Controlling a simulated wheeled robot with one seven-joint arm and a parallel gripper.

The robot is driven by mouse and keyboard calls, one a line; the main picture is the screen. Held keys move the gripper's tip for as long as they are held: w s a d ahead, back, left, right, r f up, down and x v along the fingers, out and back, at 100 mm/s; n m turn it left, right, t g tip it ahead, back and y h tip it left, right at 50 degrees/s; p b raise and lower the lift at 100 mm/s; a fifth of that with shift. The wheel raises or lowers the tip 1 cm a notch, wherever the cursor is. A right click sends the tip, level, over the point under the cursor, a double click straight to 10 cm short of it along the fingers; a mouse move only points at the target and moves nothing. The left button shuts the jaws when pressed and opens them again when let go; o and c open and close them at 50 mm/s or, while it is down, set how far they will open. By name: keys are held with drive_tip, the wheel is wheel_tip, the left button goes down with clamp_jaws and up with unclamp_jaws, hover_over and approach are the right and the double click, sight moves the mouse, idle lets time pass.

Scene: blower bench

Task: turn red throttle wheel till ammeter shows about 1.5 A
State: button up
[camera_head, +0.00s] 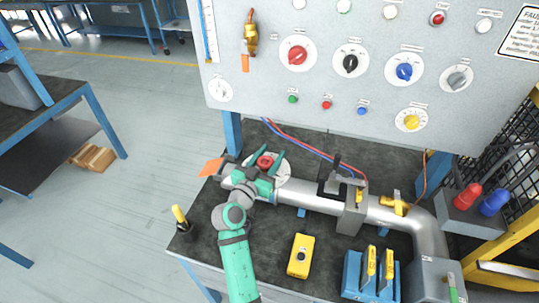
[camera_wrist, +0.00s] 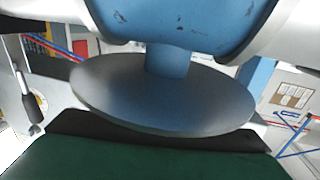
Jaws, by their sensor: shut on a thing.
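The red throttle wheel (camera_head: 265,162) sits on a round pale plate at the left end of the grey pipe on the bench. My gripper (camera_head: 267,164) is at the wheel, with one green finger on each side of it, and is shut on it. The fingers partly cover the wheel. I cannot make out which instrument is the ammeter, and no reading is legible.
The grey panel (camera_head: 320,125) behind carries red, black, blue, grey and yellow knobs and several small buttons. The grey pipe (camera_head: 310,198) runs right from the wheel. A yellow box (camera_head: 301,256) and a blue holder (camera_head: 352,271) stand in front. An orange flag (camera_head: 209,167) is left of my gripper.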

drive_tip(key=m+g+h, duration=0.2)
drive_tip(key=h, duration=0.1)
drive_tip(key=d+m+g+h, duration=0.1)
drive_tip(key=m+h, duration=0.1)
drive_tip(key=shift+s+g, duration=0.3)
drive_tip(key=shift+g, duration=0.1)
drive_tip(key=shift+s+d+m+g+h, duration=0.15)
drive_tip(key=shift+s+m+g+h, duration=0.15)
drive_tip(key=shift+m+g+h, duration=0.65)
drive_tip(key=shift+s+d+m+g+h, duration=0.2)
drive_tip(key=shift+m+g+h, duration=0.45)
drive_tip(key=shift+g, duration=0.6)
drive_tip(key=shift+s, duration=0.1)
drive_tip(key=o, duration=1)
drive_tip(key=shift+o, duration=0.2)
